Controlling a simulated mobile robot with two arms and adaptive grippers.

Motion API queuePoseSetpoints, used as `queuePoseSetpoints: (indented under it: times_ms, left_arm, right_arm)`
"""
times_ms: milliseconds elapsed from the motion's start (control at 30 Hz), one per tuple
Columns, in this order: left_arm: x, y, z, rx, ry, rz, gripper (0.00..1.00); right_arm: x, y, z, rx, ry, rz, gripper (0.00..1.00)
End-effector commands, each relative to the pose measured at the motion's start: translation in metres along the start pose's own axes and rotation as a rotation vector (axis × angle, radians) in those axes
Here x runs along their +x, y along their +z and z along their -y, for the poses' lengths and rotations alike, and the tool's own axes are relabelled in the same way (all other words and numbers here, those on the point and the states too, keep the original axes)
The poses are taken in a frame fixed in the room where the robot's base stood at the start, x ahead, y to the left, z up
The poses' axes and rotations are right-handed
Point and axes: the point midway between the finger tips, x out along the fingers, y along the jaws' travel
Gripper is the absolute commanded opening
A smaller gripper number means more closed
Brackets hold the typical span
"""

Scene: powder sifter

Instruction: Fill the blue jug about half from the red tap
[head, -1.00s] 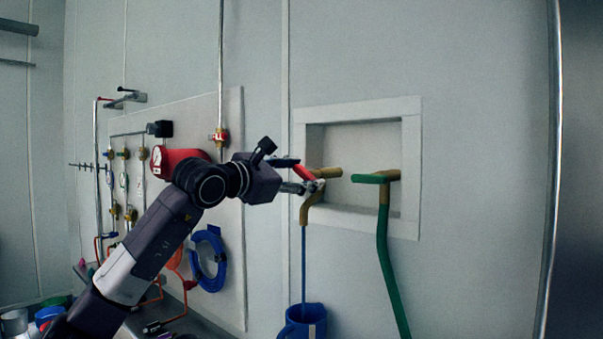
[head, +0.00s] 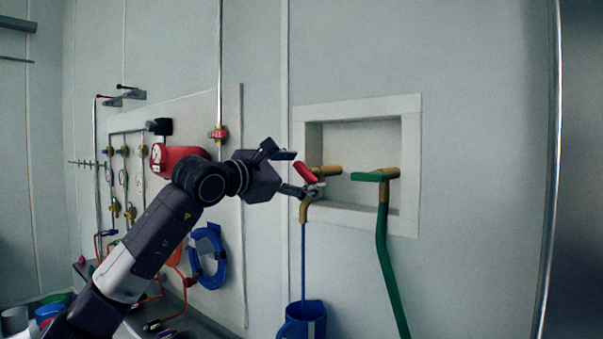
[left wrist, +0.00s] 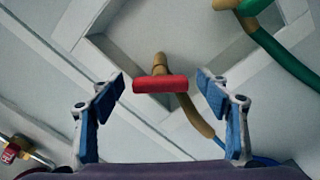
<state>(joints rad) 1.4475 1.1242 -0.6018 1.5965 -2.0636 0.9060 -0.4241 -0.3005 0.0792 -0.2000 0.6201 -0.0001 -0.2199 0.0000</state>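The red tap (head: 306,173) sticks out of a wall recess, its red handle slanted in the head view. In the left wrist view the handle (left wrist: 160,84) lies between the fingertips with gaps on both sides. A thin blue stream (head: 303,262) runs from its brass spout down to the blue jug (head: 291,329). The jug stands below the spout, cut off by the bottom edge; its fill level is hidden. My left gripper (head: 291,173) is open at the handle; it also shows open in the left wrist view (left wrist: 160,83). My right gripper is not in view.
A green tap (head: 372,177) with a green hose (head: 386,265) is just right of the red tap. The wall right of the recess is bare.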

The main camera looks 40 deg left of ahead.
Motion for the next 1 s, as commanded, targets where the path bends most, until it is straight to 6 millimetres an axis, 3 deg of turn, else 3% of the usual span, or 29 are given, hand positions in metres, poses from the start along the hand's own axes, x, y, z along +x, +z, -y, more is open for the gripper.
queuePoseSetpoints:
  times_ms: [367, 800, 1000]
  left_arm:
    - [-0.01, -0.001, -0.001, 0.001, 0.0, -0.002, 0.7]
    - [-0.09, -0.002, 0.0, 0.003, 0.001, -0.005, 0.7]
    - [-0.112, -0.002, 0.0, 0.0, 0.001, -0.003, 0.7]
  right_arm:
    - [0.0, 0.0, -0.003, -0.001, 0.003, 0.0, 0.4]
    - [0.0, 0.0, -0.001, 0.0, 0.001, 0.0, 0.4]
    - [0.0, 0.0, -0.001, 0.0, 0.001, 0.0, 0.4]
